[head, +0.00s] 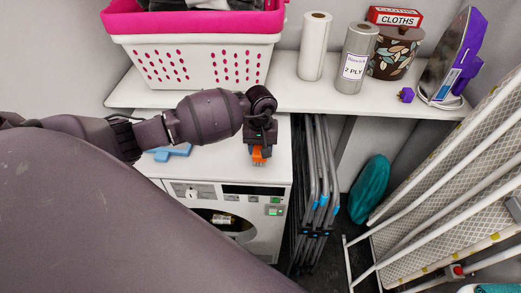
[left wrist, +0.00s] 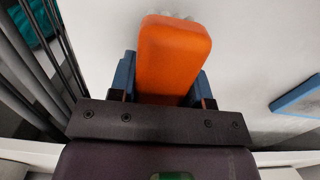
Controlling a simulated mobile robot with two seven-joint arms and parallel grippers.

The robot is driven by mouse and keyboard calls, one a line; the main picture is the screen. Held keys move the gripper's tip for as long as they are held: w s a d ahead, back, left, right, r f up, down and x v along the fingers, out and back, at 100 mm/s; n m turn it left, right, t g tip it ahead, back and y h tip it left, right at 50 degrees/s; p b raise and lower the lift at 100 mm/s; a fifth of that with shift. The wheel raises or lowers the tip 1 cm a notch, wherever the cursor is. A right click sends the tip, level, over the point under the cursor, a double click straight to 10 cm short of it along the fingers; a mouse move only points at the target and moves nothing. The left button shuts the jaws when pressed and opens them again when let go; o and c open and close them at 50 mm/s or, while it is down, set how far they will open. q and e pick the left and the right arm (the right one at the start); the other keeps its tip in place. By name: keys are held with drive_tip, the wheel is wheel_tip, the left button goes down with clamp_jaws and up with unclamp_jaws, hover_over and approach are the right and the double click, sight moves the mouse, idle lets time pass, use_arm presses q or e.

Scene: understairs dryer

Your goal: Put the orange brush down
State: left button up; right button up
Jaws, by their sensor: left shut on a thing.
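The orange brush (head: 259,154) is held by my left gripper (head: 259,145) over the white top of the dryer (head: 215,165), near its right side. In the left wrist view the brush (left wrist: 173,58) sits between the two blue fingers of my left gripper (left wrist: 163,85), which is shut on it. Pale bristles show at its far end, against the white surface. I cannot tell whether the bristles touch the top. My right gripper is in neither view.
A blue object (head: 172,152) lies left on the dryer top. Behind, a white shelf (head: 290,92) holds a pink-and-white basket (head: 200,60), paper rolls (head: 314,45), a patterned pot (head: 394,52) and an iron (head: 455,55). Folded racks (head: 318,190) stand right of the dryer; an ironing board (head: 450,190) leans further right.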

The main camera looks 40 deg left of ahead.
use_arm(q)
drive_tip(key=shift+f, duration=0.7)
drive_tip(key=shift+f, duration=0.15)
drive_tip(key=o, duration=1.2)
